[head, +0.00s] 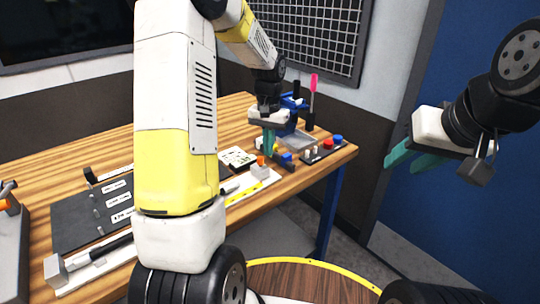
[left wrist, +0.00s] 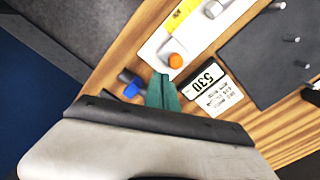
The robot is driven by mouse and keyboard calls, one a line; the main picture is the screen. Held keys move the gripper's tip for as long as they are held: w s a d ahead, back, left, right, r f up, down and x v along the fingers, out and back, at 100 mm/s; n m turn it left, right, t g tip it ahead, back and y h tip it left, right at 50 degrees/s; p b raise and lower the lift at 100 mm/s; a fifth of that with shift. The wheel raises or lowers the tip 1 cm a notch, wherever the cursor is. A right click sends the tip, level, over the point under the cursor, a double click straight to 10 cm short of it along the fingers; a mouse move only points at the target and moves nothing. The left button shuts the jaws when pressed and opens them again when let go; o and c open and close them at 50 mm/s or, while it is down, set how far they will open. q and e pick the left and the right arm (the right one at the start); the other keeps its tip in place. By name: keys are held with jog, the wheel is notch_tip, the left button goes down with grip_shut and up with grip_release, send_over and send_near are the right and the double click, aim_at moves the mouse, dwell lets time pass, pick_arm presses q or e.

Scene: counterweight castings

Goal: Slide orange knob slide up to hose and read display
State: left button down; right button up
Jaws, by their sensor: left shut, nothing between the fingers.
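The orange knob (head: 261,161) sits on a pale block at the far end of a long white rail (head: 72,285); the knob also shows in the left wrist view (left wrist: 176,60). My left gripper (head: 268,152) is shut and empty, its teal fingertips close beside the knob; I cannot tell whether they touch it. In the left wrist view its tips (left wrist: 160,76) lie just left of the knob. A small display (left wrist: 207,76) shows digits that look like 530, upside down. A dark rod (head: 115,243) lies along the near rail; I cannot make out a hose for certain. My right gripper (head: 410,158) is open and empty, off the table.
A yellow scale strip (head: 243,193) runs along the rail. A dark board (head: 75,215) with pegs and labels lies left. A blue piece (left wrist: 129,81) lies near the left fingers. A tray with red and blue parts (head: 328,145) stands at the far right corner.

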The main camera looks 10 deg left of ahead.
pick_arm(q)
jog(key=shift+f, duration=1.5)
jog(key=shift+s+a, duration=1.1)
jog(key=shift+s, duration=0.25)
jog(key=shift+s+a, duration=0.9)
jog(key=shift+s, duration=0.3)
jog(key=shift+s+a, duration=0.25)
jog(key=shift+s, duration=0.05)
jog(key=shift+s+a+f, duration=0.1)
jog(key=shift+s+a, duration=0.05)
jog(key=shift+s, duration=0.15)
dwell(0.4)
jog(key=shift+w, duration=0.1)
dwell(0.4)
